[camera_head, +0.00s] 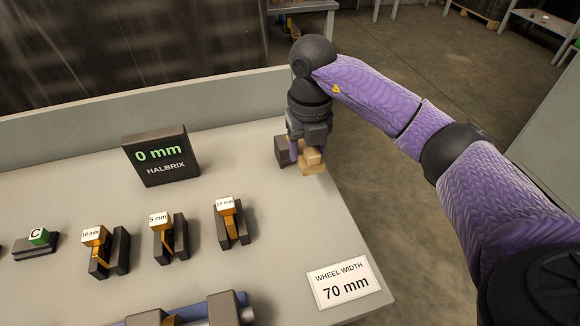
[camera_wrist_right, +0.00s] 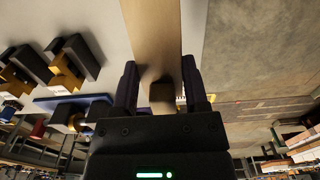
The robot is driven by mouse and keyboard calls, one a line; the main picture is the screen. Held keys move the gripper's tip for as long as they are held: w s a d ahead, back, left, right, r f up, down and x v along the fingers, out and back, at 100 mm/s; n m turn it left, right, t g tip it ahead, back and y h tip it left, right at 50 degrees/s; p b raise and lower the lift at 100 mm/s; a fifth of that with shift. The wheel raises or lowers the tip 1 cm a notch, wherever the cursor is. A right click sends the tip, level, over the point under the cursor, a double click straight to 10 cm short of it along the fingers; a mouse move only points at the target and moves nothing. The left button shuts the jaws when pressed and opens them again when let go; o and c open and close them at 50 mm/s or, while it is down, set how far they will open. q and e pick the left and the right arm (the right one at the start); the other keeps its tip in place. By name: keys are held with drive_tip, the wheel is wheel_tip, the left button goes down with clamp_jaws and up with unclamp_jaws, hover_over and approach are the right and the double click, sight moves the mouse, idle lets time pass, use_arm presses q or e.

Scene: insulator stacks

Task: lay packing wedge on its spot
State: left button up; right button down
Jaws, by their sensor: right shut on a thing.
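My right gripper (camera_head: 303,148) is at the far right corner of the table, pointing down. It is shut on a light wooden piece, which I take to be the packing wedge (camera_head: 312,163). In the right wrist view a brown wooden block (camera_wrist_right: 162,94) sits between the fingers of the right gripper (camera_wrist_right: 160,78), and a pale wooden strip (camera_wrist_right: 152,30) runs up from there. A dark block (camera_head: 281,151) shows just left of the gripper. I cannot tell whether the wedge touches the table. The wedge's spot is not clearly seen. My left gripper is not in view.
A black display reading 0 mm (camera_head: 160,157) stands left of the gripper. Gauges marked 10 mm (camera_head: 94,237), 5 mm (camera_head: 159,222) and 11 mm (camera_head: 227,207) stand in dark holders. A WHEEL WIDTH 70 mm card (camera_head: 344,283) lies near the right edge. Table between is clear.

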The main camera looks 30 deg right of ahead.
sight(306, 193)
drive_tip(key=f+b, duration=0.1)
drive_tip(key=f, duration=0.2)
drive_tip(key=f+b, duration=0.1)
drive_tip(key=f, duration=0.2)
drive_tip(key=f+b, duration=0.1)
drive_tip(key=f, duration=0.2)
drive_tip(key=shift+s+f, duration=0.25)
drive_tip(key=shift+s, duration=0.05)
drive_tip(key=shift+f, duration=0.15)
drive_tip(key=shift+c, duration=0.5)
unclamp_jaws()
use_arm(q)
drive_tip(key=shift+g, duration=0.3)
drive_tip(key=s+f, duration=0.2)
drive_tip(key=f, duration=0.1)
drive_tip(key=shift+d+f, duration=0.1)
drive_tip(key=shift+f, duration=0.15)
